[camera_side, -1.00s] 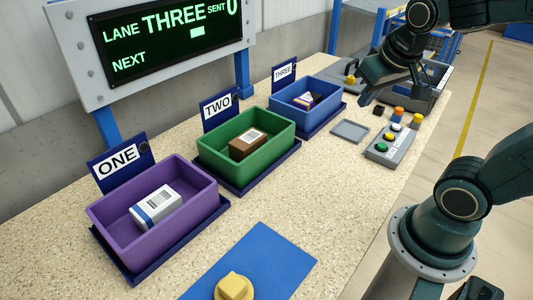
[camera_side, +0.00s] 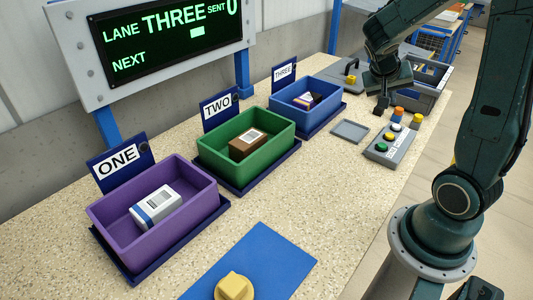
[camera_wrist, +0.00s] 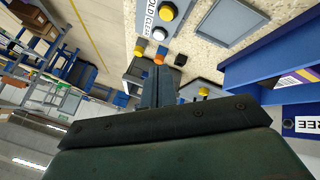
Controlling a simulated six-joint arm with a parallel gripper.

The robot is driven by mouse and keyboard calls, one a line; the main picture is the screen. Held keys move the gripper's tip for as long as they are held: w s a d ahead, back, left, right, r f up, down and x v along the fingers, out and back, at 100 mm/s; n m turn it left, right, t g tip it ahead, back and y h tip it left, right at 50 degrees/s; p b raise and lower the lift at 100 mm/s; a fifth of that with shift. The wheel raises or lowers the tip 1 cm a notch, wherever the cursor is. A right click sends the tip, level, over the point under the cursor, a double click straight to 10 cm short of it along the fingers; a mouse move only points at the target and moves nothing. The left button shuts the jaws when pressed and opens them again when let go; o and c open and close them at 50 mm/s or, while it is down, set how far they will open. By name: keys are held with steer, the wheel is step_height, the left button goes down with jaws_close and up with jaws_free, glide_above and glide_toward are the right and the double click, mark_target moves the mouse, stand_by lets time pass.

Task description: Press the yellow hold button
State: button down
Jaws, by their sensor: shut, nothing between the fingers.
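The yellow hold button (camera_side: 389,136) sits on a grey control box (camera_side: 402,152), between a green button (camera_side: 381,147) and a white button (camera_side: 396,127). In the wrist view the yellow hold button (camera_wrist: 168,11) is near the top edge, beside a HOLD label, with the white button (camera_wrist: 159,33) below it. My gripper (camera_side: 381,108) points down behind the control box, apart from the button. In the wrist view my gripper (camera_wrist: 159,72) is shut and empty, its narrow dark fingers pointing toward the box. The fingertips' height above the table is hard to tell.
Orange (camera_side: 398,112) and yellow (camera_side: 417,119) pieces stand just behind the control box. A flat grey tray (camera_side: 350,131) lies left of it. The blue bin (camera_side: 312,112), green bin (camera_side: 222,167) and purple bin (camera_side: 110,215) line the left. A dark crate (camera_side: 432,90) stands behind.

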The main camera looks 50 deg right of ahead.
steer(key=m+g+h, duration=0.1)
steer(key=g, duration=0.1)
glide_above(388, 136)
steer(key=shift+f, duration=0.8)
steer(key=shift+f, duration=0.15)
steer(key=shift+f, duration=4.25)
steer(key=shift+f, duration=0.85)
steer(key=shift+r, duration=0.85)
steer(key=shift+r, duration=2.5)
